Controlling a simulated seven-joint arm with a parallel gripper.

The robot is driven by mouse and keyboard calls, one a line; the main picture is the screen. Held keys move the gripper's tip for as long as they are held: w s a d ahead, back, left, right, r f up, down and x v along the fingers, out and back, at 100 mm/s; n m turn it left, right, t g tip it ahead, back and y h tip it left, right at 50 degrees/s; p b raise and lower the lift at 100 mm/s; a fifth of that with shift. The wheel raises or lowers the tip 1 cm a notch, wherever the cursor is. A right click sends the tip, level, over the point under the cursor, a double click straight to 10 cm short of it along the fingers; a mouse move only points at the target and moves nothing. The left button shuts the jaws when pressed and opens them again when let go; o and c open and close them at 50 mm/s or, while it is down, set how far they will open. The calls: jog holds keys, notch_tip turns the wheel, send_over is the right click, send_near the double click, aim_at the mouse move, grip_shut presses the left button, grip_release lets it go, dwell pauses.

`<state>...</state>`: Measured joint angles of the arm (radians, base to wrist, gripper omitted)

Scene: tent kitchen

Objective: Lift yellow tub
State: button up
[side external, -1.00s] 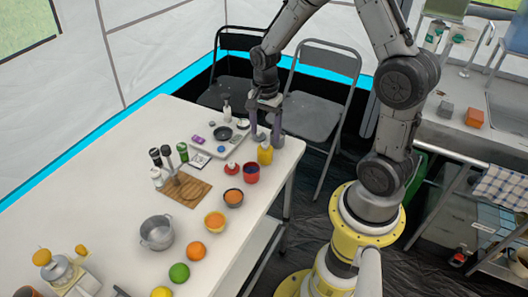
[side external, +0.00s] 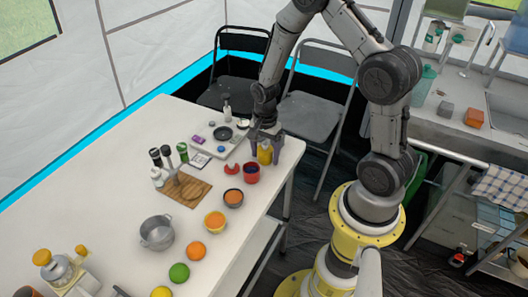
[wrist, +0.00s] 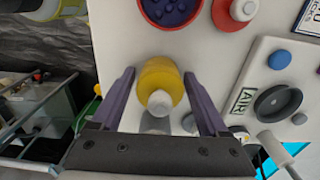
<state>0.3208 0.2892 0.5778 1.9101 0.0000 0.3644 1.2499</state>
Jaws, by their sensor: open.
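The yellow tub (side external: 265,154), a rounded yellow container with a pale top, stands upright near the right edge of the white table. In the wrist view the tub (wrist: 160,78) sits between the two purple-grey fingers of my gripper (wrist: 159,80). The fingers are open, with a visible gap on each side of it. In the side view my gripper (side external: 266,156) points down over the tub, one finger on each side, and partly hides its upper part.
A red cup (side external: 251,176) stands close in front of the tub, beside a small red item (side external: 232,168). The table edge is close on the right. Bowls, fruit and a pot (side external: 157,236) stand nearer the camera.

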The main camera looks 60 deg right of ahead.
jog(key=shift+c, duration=0.3)
jog(key=c, duration=0.7)
jog(key=shift+r, duration=4.55)
